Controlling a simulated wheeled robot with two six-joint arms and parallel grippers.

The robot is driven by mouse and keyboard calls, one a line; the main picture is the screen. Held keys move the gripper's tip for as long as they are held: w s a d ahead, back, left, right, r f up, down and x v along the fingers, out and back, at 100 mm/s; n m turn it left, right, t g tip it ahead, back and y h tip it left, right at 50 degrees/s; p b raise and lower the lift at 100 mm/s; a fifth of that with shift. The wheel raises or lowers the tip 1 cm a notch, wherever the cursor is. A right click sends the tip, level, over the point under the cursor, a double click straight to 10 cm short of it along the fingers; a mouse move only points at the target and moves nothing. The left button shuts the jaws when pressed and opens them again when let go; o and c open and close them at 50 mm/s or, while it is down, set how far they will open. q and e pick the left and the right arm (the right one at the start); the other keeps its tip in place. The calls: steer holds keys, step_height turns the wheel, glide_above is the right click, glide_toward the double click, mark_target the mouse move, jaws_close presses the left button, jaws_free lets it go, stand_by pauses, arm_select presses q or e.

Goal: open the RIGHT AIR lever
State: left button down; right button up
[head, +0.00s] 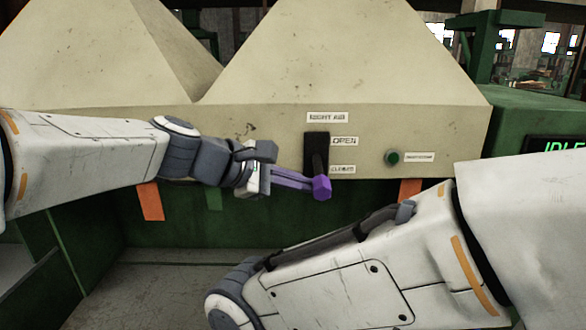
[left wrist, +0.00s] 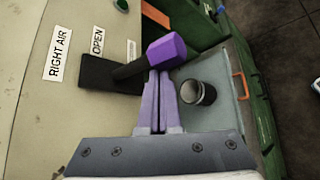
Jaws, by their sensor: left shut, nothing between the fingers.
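The RIGHT AIR lever has a purple knob (head: 322,188) on a black arm and comes out of a dark slot plate (head: 316,145) on the beige panel. The knob is low, beside the lower label, which seems to read CLOSED; the OPEN label (head: 344,141) is above. My left gripper (head: 308,184) is shut and empty, with its purple fingers pointing right and the tips at the knob. In the left wrist view the fingers (left wrist: 158,75) end just below the knob (left wrist: 166,50); I cannot tell whether they touch. My right gripper is not in view.
A green button (head: 392,158) sits right of the lever. Orange tabs (head: 151,201) hang below the panel. My right arm fills the lower right, below the lever. The left wrist view shows a dark cylinder (left wrist: 198,92) in a grey tray (left wrist: 222,112) under the panel.

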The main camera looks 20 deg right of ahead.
arm_select(q)
steer(key=shift+s+r+p, duration=0.1)
steer(key=shift+r+p, duration=0.45)
steer(key=shift+r, duration=1.3)
steer(key=shift+d+f, duration=0.1)
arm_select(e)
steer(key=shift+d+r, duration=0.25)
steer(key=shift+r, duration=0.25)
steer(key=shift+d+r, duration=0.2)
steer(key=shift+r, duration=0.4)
arm_select(q)
steer(key=shift+r+p, duration=0.6)
steer(key=shift+r, duration=0.2)
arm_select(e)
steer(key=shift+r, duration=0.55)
arm_select(q)
steer(key=b, duration=0.6)
glide_toward(320, 170)
steer(key=w+a, duration=0.2)
steer(key=w+a+r, duration=0.1)
steer(key=w+a, duration=0.1)
steer(key=shift+r, duration=0.2)
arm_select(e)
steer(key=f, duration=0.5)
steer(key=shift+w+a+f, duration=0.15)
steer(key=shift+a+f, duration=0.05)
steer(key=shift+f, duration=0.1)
